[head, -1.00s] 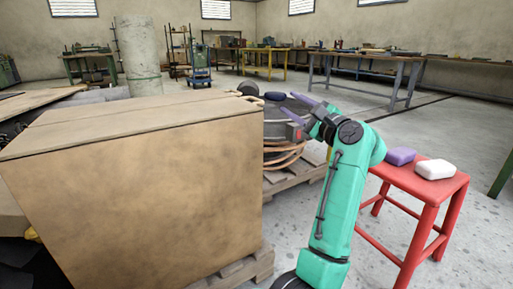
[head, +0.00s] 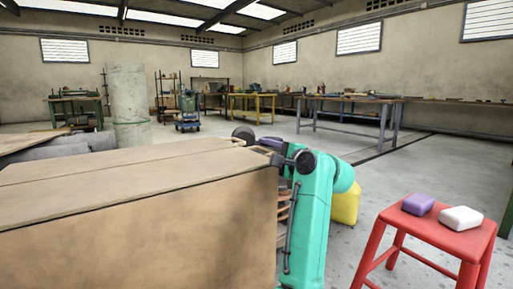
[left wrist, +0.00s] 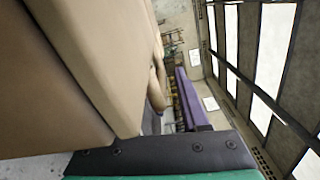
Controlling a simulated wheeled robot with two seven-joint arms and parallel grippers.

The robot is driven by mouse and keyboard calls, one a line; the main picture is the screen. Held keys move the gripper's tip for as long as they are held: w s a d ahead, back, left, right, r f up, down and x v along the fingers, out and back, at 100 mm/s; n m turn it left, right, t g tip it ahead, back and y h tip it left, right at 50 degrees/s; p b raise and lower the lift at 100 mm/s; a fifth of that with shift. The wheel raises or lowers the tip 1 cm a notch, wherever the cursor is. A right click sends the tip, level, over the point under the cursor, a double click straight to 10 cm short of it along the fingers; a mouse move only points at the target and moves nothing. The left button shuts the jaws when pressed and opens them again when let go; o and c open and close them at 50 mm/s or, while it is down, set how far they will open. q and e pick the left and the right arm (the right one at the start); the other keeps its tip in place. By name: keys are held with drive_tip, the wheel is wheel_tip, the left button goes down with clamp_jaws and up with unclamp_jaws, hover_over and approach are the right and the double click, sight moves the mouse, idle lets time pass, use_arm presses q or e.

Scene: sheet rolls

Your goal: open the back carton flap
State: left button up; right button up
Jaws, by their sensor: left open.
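The big brown carton (head: 150,235) fills the lower left of the head view, its top flaps lying flat or nearly so. The back flap (head: 110,160) lies beyond a seam, behind the near flap (head: 120,192). My left gripper (head: 264,147) is at the right end of the carton top, near the back corner. It is open; whether it touches the flap I cannot tell. In the left wrist view, a purple finger (left wrist: 190,100) shows beside the carton's tan side (left wrist: 95,60); the other finger is not clearly visible. My right gripper is in neither view.
A red stool (head: 440,238) with a purple block (head: 418,204) and a white block (head: 460,218) stands at right. A yellow object (head: 345,205) is behind my green arm. A pale column (head: 128,105) and workbenches stand farther back. Open floor lies between.

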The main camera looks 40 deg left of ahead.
use_arm(q)
drive_tip(key=shift+d, duration=0.15)
clamp_jaws()
drive_tip(key=shift+r, duration=0.1)
idle(1.2)
